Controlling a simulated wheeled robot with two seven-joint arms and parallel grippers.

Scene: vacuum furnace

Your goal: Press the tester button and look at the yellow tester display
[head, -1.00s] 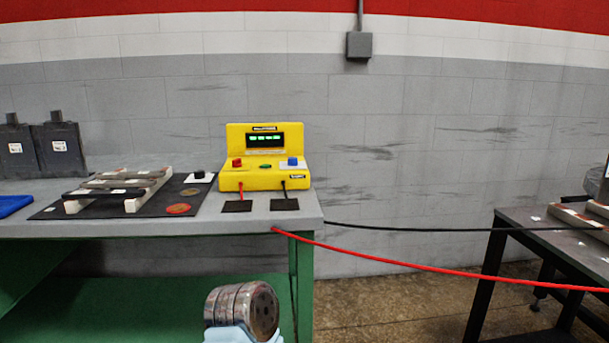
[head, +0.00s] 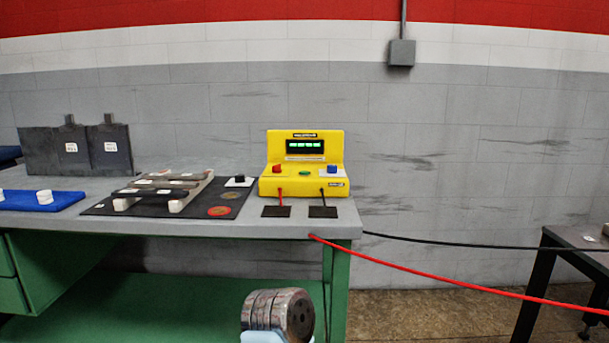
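The yellow tester (head: 301,186) stands upright on the right end of the grey workbench. Its dark display (head: 305,146) shows lit green characters, too small to read. A green button (head: 304,173) sits on its front ledge between a red terminal (head: 277,169) and a blue terminal (head: 332,169). A red lead and a black lead come down from its front to two dark pads on the bench. Neither of my grippers is in view, and nothing is touching the tester.
Red (head: 450,275) and black cables run right towards a dark table (head: 590,255).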

